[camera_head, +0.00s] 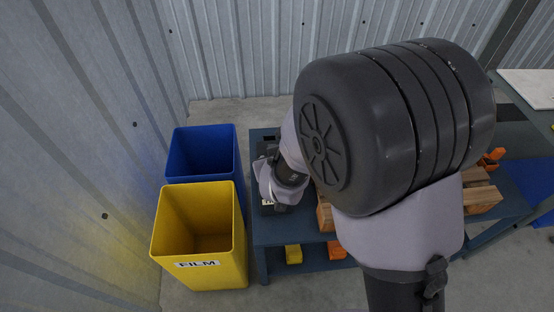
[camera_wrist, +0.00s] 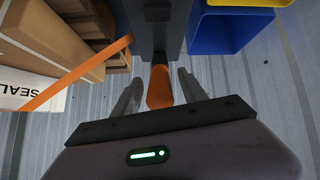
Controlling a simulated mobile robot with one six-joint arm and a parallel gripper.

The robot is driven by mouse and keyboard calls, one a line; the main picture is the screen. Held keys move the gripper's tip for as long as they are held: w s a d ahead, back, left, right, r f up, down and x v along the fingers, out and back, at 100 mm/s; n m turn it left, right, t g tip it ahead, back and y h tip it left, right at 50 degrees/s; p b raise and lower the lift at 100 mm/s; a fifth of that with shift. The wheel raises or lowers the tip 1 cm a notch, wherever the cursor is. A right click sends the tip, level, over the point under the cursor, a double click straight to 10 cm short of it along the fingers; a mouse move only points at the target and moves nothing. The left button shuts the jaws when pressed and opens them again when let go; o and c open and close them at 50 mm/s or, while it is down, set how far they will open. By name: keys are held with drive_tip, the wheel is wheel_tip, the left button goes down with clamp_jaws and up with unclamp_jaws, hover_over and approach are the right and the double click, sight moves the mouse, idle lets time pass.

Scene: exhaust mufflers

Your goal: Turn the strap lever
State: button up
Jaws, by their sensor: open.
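In the wrist view, an orange lever (camera_wrist: 159,88) sticks out from the lower end of a dark grey post or housing (camera_wrist: 154,28). My gripper (camera_wrist: 160,77) is open, with one finger on each side of the lever. Gaps show between the lever and both fingers, so it is not gripped. An orange strap (camera_wrist: 78,74) runs diagonally across brown boxes at the left of the wrist view. In the head view my own arm hides the lever, and I cannot make out the fingers there.
A blue bin (camera_head: 203,152) and a yellow bin (camera_head: 200,240) marked FILM stand left of a blue-grey table (camera_head: 290,236). Wooden pallet pieces (camera_head: 482,194) show behind my arm. A corrugated wall is close at the left. A white SEAL label (camera_wrist: 30,90) is beside the strap.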

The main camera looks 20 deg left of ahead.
drive_tip(key=p+v, duration=0.1)
drive_tip(key=v, duration=1.5)
drive_tip(key=shift+p, duration=0.3)
